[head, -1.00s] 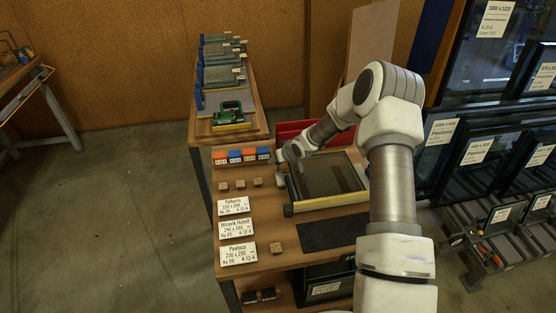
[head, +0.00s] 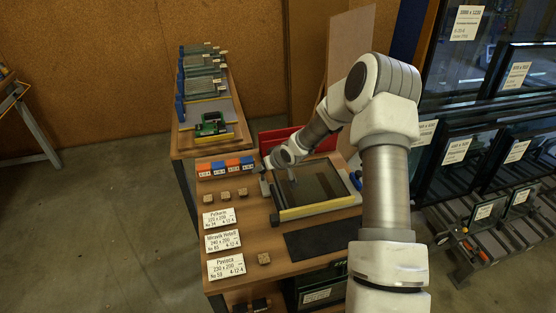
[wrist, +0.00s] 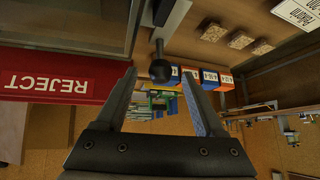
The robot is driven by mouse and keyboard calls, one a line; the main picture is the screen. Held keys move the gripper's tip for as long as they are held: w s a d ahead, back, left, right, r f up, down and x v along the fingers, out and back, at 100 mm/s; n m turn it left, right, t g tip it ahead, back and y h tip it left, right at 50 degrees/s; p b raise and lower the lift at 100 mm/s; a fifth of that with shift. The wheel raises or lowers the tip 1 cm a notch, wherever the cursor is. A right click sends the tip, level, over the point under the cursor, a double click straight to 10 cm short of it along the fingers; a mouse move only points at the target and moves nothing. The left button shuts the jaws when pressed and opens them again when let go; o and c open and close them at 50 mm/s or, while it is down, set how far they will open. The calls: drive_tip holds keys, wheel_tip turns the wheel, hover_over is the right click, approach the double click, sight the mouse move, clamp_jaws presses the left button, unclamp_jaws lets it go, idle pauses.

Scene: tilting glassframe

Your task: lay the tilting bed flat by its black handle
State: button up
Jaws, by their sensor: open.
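The tilting bed (head: 318,209) is a framed panel with a dark surface and a yellow front strip, on the wooden bench. Its exact tilt is hard to judge. Its edge also shows at the upper left of the wrist view (wrist: 130,22). The black handle (wrist: 160,69), a round knob on a short stem, shows in the wrist view between and just beyond my fingertips. My gripper (wrist: 159,76) is open, one finger on each side of the knob's line, with no visible contact. In the head view my gripper (head: 268,166) is at the bed's far left corner, and the handle cannot be made out there.
A red reject bin (wrist: 60,86) lies beside the bed. Blue and orange small boxes (head: 232,165), wooden cubes (head: 225,194) and white label cards (head: 224,242) stand left of the bed. A dark mat (head: 318,241) lies in front. Glass racks (head: 480,150) stand at the right.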

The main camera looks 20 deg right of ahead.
drive_tip(key=p+v, duration=0.1)
drive_tip(key=v, duration=1.2)
drive_tip(key=shift+r+p, duration=0.15)
drive_tip(key=shift+p, duration=0.2)
drive_tip(key=shift+s+d+r, duration=0.1)
